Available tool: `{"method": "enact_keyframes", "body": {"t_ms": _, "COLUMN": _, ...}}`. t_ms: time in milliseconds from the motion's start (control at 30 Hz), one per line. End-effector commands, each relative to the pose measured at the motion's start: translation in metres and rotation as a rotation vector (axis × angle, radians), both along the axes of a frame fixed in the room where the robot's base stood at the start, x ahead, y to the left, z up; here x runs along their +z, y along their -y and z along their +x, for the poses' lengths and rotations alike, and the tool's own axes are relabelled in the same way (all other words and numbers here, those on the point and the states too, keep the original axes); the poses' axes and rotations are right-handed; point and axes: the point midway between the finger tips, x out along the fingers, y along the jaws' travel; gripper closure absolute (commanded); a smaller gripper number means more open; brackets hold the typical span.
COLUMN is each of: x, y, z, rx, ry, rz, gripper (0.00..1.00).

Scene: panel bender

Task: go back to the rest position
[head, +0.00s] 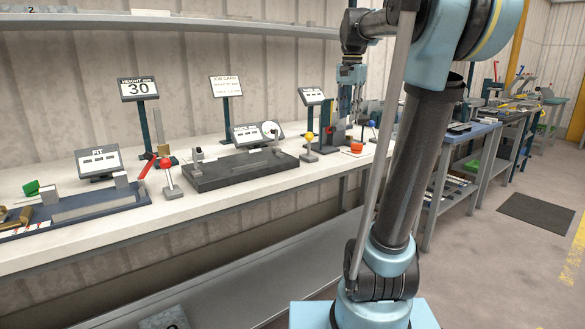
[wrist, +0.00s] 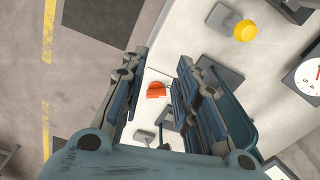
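My gripper (head: 349,108) is raised above the white bench (head: 225,178), fingers pointing down, near the small orange piece (head: 356,147) on the bench top. In the wrist view my gripper (wrist: 157,72) has its two fingers spread apart with a clear gap. The orange piece (wrist: 156,90) shows through that gap, lying below on the bench and apart from the fingers. I see nothing held. The fingertips are small and partly overlapped by stands in the head view.
Near the gripper are a yellow-knobbed lever (head: 309,140), a dark plate with a dial (head: 243,170) and a display on a post (head: 312,96). A red-knobbed lever (head: 168,178) and a "30" sign (head: 138,89) stand left. A shelf (head: 170,24) runs above. Open floor (head: 480,255) lies right.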

Motion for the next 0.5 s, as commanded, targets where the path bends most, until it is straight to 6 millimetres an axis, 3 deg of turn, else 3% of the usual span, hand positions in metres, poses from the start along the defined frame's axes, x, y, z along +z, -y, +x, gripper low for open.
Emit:
{"method": "enact_keyframes", "body": {"t_ms": 100, "x": -0.029, "y": 0.000, "z": -0.033, "rx": 0.080, "ry": 0.017, "rz": -0.005, "gripper": 0.72}}
{"method": "enact_keyframes", "body": {"t_ms": 500, "x": -0.139, "y": 0.002, "z": -0.136, "rx": 0.356, "ry": 0.071, "rz": -0.032, "gripper": 0.72}}
